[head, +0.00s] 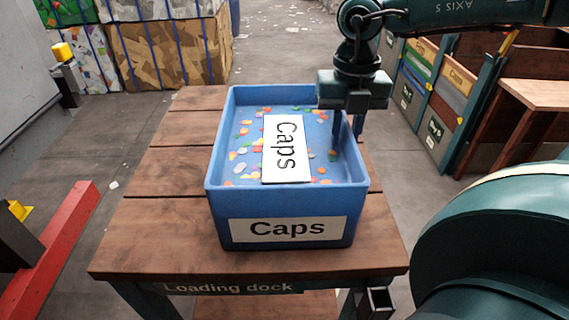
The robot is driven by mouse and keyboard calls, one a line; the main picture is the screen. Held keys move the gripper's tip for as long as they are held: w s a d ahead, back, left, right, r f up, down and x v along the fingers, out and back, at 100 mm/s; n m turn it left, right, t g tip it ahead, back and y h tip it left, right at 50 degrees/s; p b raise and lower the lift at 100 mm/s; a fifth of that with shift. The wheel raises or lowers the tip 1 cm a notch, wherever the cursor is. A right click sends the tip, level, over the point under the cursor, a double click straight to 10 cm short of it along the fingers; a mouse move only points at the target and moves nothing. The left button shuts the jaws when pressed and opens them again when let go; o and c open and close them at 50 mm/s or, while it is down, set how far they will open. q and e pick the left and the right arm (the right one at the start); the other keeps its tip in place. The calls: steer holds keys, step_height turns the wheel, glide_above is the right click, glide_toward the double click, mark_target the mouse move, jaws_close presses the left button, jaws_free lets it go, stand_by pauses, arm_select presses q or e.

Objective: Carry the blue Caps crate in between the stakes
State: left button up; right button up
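The blue Caps crate (218,165) stands upright on the wooden loading dock table (150,240). Colourful caps and a white Caps card (286,148) lie in it, and a Caps label is on its front wall. My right gripper (347,128) points down at the crate's right wall, toward the back. One finger is on the inner side and one on the outer side, with a gap between them; firm contact with the wall does not show. My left gripper is out of view. I cannot make out for sure which posts are the stakes.
A rack with labelled boards and teal posts (474,118) stands at the right, beside a wooden bench (540,95). Strapped bales (165,52) stand at the back left. A red beam (55,245) lies left of the table. The floor behind the table is mostly open.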

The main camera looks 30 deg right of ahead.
jaws_close()
stand_by(1.0)
steer(key=shift+w+r, duration=0.15)
